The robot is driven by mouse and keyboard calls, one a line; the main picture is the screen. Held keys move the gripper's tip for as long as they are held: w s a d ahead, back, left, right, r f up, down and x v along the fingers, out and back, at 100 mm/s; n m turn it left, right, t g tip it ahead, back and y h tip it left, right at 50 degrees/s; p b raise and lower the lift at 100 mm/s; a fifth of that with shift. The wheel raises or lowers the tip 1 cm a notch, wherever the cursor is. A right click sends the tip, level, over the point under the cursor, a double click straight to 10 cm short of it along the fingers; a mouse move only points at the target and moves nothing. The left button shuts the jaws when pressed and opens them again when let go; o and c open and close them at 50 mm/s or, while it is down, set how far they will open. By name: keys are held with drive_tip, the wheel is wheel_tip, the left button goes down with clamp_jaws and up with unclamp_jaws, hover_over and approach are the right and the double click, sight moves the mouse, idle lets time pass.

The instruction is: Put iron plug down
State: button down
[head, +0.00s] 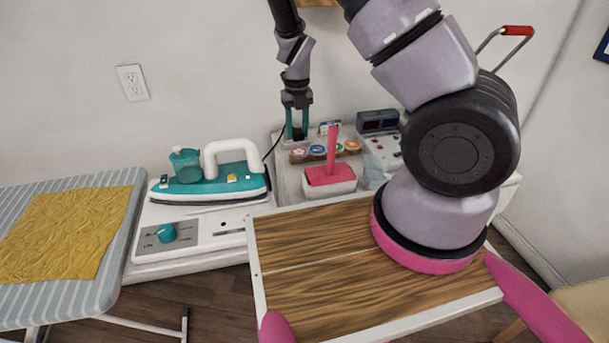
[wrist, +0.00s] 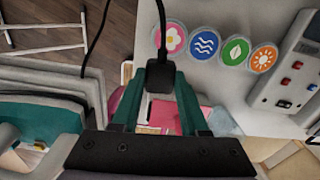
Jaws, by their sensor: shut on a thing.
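The black iron plug (wrist: 160,79) is held between the two teal fingers of my gripper (wrist: 160,88) in the wrist view, its cord (wrist: 161,30) running away from it. In the head view my gripper (head: 297,133) points down at the back of the cabinet, near a brown strip with several colored round icons (head: 318,150). The plug is small and dark between the fingertips there; I cannot tell whether it touches anything below. The teal and white iron (head: 215,184) rests on its white base (head: 205,225) at the left, and a dark cord leads from it toward my gripper.
A pink and white handled object (head: 331,177) stands just right of and in front of my gripper. A control panel with red buttons (head: 378,122) is behind it at the right. The wooden top (head: 320,260) is clear in front. An ironing board (head: 125,195) with yellow cloth (head: 65,230) is at left.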

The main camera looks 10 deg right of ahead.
sight(304, 134)
drive_tip(key=s, duration=0.1)
drive_tip(key=s+d+m, duration=0.1)
drive_tip(key=s, duration=0.1)
drive_tip(key=shift+s, duration=0.25)
drive_tip(key=f, duration=0.5)
drive_tip(key=shift+s+d, duration=0.25)
drive_tip(key=shift+f, duration=2.45)
drive_tip(key=shift+f, duration=0.6)
drive_tip(key=shift+c, duration=2.1)
unclamp_jaws()
